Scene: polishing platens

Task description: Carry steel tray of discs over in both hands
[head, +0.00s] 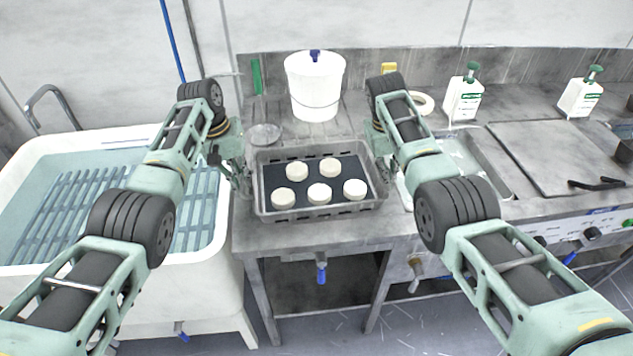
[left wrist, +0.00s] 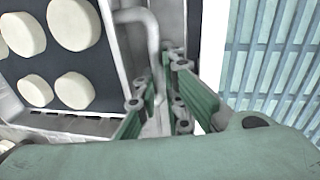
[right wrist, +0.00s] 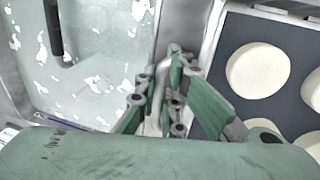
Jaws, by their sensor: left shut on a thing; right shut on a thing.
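The steel tray (head: 318,213) is a grey, slotted-wall tray with a dark liner, level over the steel bench in the head view. Several cream round discs (head: 319,193) lie flat in it, apart from one another. My left gripper (head: 241,172) is shut on the tray's left handle, which shows between its fingers in the left wrist view (left wrist: 160,95). My right gripper (head: 384,165) is shut on the right handle, seen in the right wrist view (right wrist: 170,85). I cannot tell whether the tray's underside touches the bench.
A white tub (head: 315,85) stands behind the tray, with a small round dish (head: 264,134) at back left. A large white basin (head: 130,140) with blue-green slats is at left. White bottles (head: 463,98) and a flat plate (head: 560,157) are at right.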

